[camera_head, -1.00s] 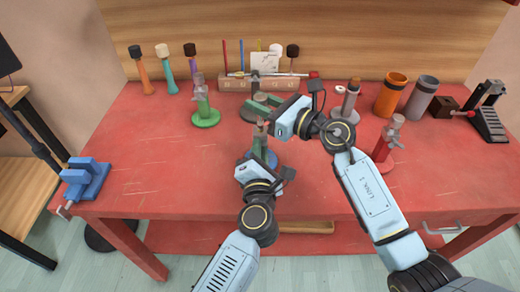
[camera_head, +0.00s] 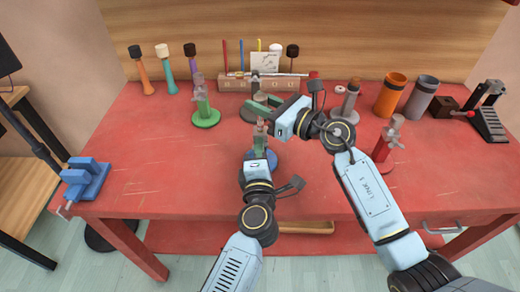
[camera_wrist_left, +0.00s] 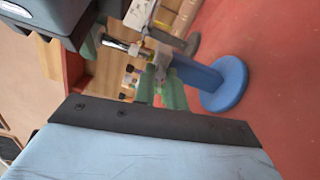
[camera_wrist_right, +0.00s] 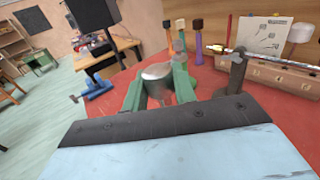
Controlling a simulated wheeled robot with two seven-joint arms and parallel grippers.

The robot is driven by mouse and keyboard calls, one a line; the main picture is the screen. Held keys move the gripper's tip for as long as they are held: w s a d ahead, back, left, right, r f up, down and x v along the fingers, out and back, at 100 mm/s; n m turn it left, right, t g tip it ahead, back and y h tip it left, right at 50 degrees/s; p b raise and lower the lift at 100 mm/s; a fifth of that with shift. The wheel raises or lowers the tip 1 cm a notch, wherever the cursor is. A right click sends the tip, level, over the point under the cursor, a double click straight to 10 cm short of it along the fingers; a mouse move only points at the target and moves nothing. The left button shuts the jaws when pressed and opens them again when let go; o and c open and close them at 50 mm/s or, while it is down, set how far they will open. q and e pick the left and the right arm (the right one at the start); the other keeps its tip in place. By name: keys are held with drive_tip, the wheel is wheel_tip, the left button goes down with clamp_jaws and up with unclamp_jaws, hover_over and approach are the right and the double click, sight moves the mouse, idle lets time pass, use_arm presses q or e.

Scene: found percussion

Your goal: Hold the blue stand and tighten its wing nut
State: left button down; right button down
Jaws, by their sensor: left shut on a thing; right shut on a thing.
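The blue stand (camera_head: 287,159) stands upright near the middle of the red bench. Its round base and blue column also show in the left wrist view (camera_wrist_left: 228,86), where the column lies sideways. My left gripper (camera_head: 259,146) is shut on the stand's column; its green fingers (camera_wrist_left: 165,88) show there. My right gripper (camera_head: 264,122) reaches the top of the stand from the right. In the right wrist view its green fingers close around a grey metal piece, the wing nut (camera_wrist_right: 158,74). The nut's wings are blurred and partly hidden by the fingers.
A green stand (camera_head: 206,117) is back left, a red stand (camera_head: 385,148) right. Orange (camera_head: 391,94) and grey cups (camera_head: 421,97) stand back right. A wooden rack (camera_head: 235,84) is behind. A blue vise (camera_head: 86,178) sits at the left edge.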

idle(0.8)
use_arm(q)
drive_tip(key=c, duration=1.6)
unclamp_jaws()
drive_tip(key=shift+n, duration=0.3)
drive_tip(key=s+n, duration=0.5)
drive_tip(key=s, duration=0.1)
drive_tip(key=s+n, duration=0.5)
drive_tip(key=s, duration=0.1)
